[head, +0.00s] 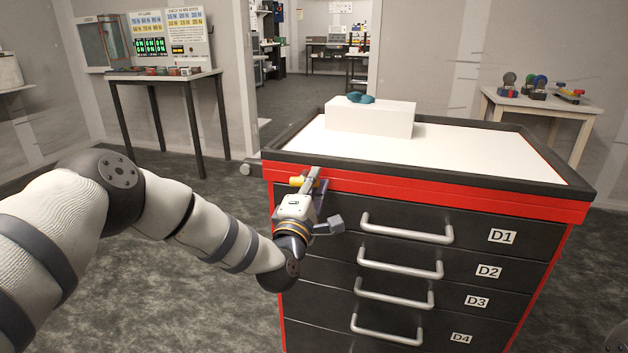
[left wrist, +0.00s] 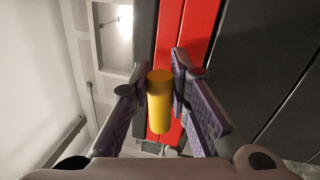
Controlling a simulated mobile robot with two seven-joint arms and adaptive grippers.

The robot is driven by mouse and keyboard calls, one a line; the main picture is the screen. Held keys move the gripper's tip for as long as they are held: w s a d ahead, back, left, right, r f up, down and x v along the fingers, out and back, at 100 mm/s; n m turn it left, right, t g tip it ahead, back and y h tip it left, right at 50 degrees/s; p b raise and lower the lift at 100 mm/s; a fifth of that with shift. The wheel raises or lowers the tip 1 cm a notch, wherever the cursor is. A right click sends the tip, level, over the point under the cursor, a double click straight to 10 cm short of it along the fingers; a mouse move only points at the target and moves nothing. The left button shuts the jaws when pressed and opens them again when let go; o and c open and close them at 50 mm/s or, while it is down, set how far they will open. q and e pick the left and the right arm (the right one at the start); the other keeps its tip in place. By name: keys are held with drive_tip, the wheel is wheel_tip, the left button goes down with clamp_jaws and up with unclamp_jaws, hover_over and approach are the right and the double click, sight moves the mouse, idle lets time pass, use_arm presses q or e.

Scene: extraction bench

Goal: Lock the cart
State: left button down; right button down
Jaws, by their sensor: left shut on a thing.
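The cart (head: 432,185) is a black drawer cabinet with a red band under its dark-rimmed white top. A yellow cylinder (head: 297,181) sits at the left end of the red band; it shows larger in the left wrist view (left wrist: 159,105). My left gripper (head: 311,173) is at the cart's upper left front corner. Its purple-padded fingers (left wrist: 158,80) are on both sides of the yellow cylinder, shut on it. The fingers partly hide where the cylinder meets the cart. My right gripper is not in view.
Drawers D1 to D4 have bar handles (head: 406,230) and look shut. A white block (head: 370,118) with a teal object (head: 360,97) is on the cart top. Side tables stand back left (head: 165,77) and back right (head: 540,102). Grey floor (head: 140,230) lies left of the cart.

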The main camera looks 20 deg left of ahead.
use_arm(q)
drive_tip(key=shift+f+m, duration=0.25)
drive_tip(key=shift+m, duration=0.55)
drive_tip(key=c, duration=1.5)
unclamp_jaws()
drive_tip(key=s, duration=0.4)
drive_tip(key=s+f, duration=0.1)
drive_tip(key=s, duration=0.3)
drive_tip(key=s+f, duration=0.1)
drive_tip(key=s, duration=0.3)
drive_tip(key=shift+a+f, duration=0.2)
drive_tip(key=shift+a, duration=0.05)
drive_tip(key=shift+w, duration=0.1)
